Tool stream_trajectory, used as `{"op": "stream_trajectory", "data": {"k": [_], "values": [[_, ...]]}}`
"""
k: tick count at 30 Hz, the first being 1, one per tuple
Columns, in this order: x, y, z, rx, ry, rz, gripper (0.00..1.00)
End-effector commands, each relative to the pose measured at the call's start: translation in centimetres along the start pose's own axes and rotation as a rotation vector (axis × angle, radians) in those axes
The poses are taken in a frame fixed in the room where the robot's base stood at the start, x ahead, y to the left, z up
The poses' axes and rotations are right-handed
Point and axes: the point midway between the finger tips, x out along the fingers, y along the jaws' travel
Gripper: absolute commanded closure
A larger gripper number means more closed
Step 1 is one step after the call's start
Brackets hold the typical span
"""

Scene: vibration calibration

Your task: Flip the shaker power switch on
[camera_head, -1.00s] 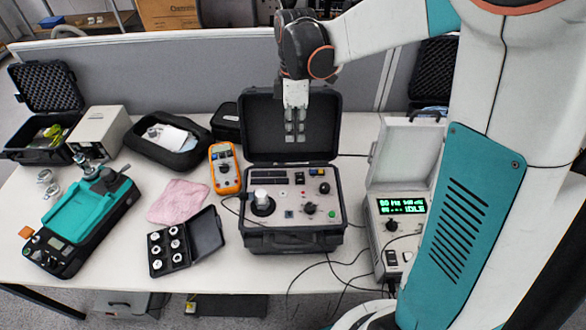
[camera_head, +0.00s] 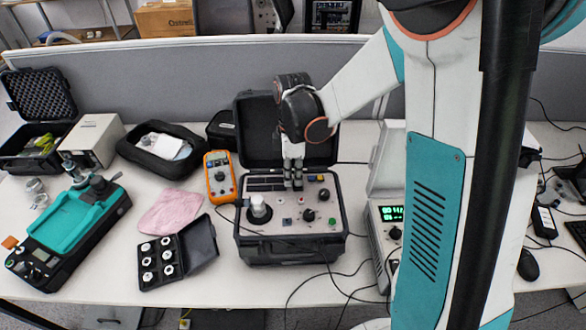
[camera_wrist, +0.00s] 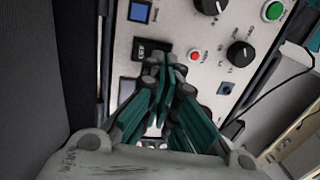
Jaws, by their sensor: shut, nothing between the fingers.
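The shaker unit is an open black case (camera_head: 292,250) on the table with a light control panel (camera_head: 285,226) and its lid up behind. My gripper (camera_head: 293,184) is shut and empty, pointing down at the upper middle of this panel. In the wrist view the closed fingertips (camera_wrist: 167,60) are at the edge of a small black rocker-like switch (camera_wrist: 152,46), partly covering it. I cannot tell whether they touch it, or which way it is set. Whether it is the power switch cannot be read. In the head view the fingers hide that spot.
Near the fingers are a red button (camera_wrist: 194,55), a black knob (camera_wrist: 240,53) and a green button (camera_wrist: 272,10). A white cylinder (camera_head: 259,205) stands on the panel's left. The raised lid (camera_head: 252,130) is close behind. An orange multimeter (camera_head: 220,177) lies left; an instrument with green display (camera_head: 390,213) stands right.

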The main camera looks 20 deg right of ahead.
Motion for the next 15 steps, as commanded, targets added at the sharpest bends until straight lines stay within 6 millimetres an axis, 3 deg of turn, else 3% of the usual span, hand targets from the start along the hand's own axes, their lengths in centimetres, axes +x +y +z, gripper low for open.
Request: {"op": "stream_trajectory", "data": {"k": [15], "values": [[0.69,-0.09,0.0,0.0,0.0,0.01,1.0]]}}
